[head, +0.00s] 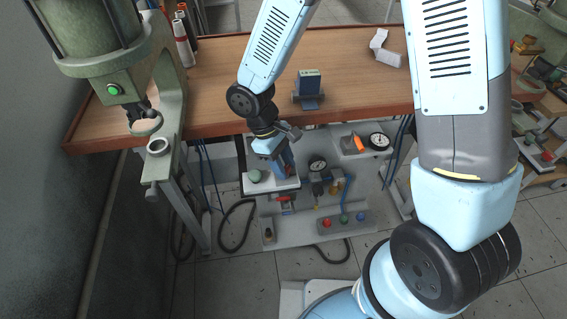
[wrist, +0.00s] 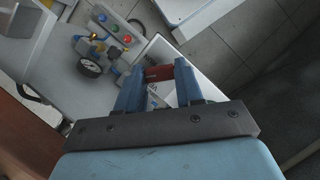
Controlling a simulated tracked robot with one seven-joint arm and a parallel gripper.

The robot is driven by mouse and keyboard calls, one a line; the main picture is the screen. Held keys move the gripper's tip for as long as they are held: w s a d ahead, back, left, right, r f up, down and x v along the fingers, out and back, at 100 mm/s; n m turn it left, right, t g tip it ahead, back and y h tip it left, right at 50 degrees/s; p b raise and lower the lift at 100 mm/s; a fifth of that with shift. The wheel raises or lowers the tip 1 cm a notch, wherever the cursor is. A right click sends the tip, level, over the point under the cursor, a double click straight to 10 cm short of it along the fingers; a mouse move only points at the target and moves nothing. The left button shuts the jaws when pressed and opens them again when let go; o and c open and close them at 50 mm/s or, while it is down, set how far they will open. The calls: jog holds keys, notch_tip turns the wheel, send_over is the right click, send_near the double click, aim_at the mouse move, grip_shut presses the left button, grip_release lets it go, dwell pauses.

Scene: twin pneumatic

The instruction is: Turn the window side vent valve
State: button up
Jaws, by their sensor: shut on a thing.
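My gripper (head: 284,168) reaches down past the front of the bench to the pneumatic panel below. In the wrist view its two blue fingers (wrist: 158,76) are closed on a red valve handle (wrist: 158,73), which sits between the fingertips. In the head view a red part (head: 285,198) shows just under the fingers, in front of a small white ledge (head: 262,186). The valve body behind the handle is mostly hidden by the fingers. I cannot tell the handle's exact turn angle.
A round gauge (head: 317,165) and brass fittings are close right. A box with red, green and blue buttons (head: 343,220) is lower right. The wooden bench (head: 220,60) overhangs; a green press (head: 160,90) stands left.

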jog(key=n+t, duration=0.1)
jog(key=n, duration=0.3)
jog(key=shift+s+n+t+h, duration=0.1)
jog(key=shift+n+t+h, duration=0.2)
jog(key=shift+t, duration=0.1)
jog(key=shift+s+n+t, duration=0.1)
jog(key=shift+n+t, duration=0.5)
jog(key=shift+n, duration=0.9)
jog(key=o, duration=1)
jog(key=shift+o, duration=0.2)
jog(key=shift+a+r, duration=0.1)
jog(key=v, duration=1.3)
jog(key=shift+r, duration=0.3)
